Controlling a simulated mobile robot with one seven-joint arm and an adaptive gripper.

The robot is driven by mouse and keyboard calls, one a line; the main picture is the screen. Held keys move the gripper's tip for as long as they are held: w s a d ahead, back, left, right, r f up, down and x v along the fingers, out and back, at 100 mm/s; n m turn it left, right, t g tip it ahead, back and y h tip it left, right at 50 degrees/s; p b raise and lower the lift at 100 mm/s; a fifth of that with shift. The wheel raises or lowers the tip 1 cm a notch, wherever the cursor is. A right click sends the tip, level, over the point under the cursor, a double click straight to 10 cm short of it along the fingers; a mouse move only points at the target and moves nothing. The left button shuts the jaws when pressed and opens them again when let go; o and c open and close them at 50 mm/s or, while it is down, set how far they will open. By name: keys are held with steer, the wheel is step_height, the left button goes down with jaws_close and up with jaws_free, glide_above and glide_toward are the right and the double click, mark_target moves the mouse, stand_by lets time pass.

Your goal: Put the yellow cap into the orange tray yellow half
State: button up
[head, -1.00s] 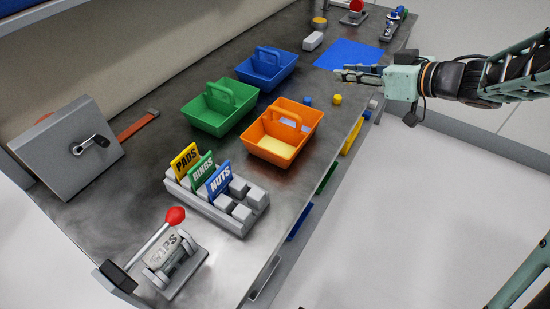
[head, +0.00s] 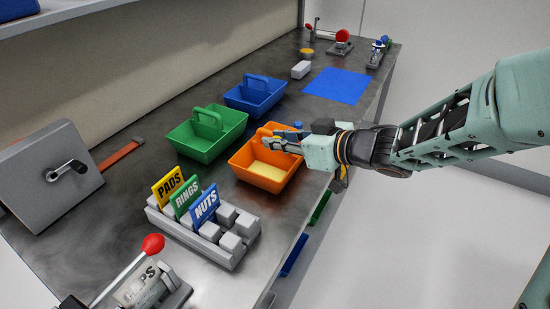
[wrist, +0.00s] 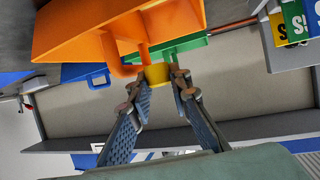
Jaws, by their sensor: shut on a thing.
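My gripper (head: 268,142) reaches in from the right over the orange tray (head: 240,170). In the wrist view my gripper (wrist: 160,82) is shut on the yellow cap (wrist: 157,74), held between its fingertips. In the head view I cannot make out the cap at the fingertips. The tray's pale yellow floor (head: 267,171) shows in its near half; my gripper and the handle cover part of the far half. In the wrist view the orange tray (wrist: 75,30) fills the upper left, close to the cap.
A green tray (head: 205,148) and a blue tray (head: 250,103) stand to the left and behind. A grey block rack with PADS, RINGS and NUTS signs (head: 205,240) stands in front. A blue mat (head: 338,86) lies farther back. The tray's upright handle is close to my fingers.

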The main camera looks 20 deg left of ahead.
steer(key=f, duration=0.1)
steer(key=f+b, duration=0.1)
steer(key=f, duration=0.1)
steer(key=shift+s+a+f+b, duration=0.25)
steer(key=shift+f+b, duration=0.05)
steer(key=shift+f, duration=0.1)
steer(key=shift+f, duration=0.2)
steer(key=shift+f, duration=0.4)
steer(key=shift+f, duration=0.1)
steer(key=o, duration=0.5)
steer(key=shift+c, duration=0.2)
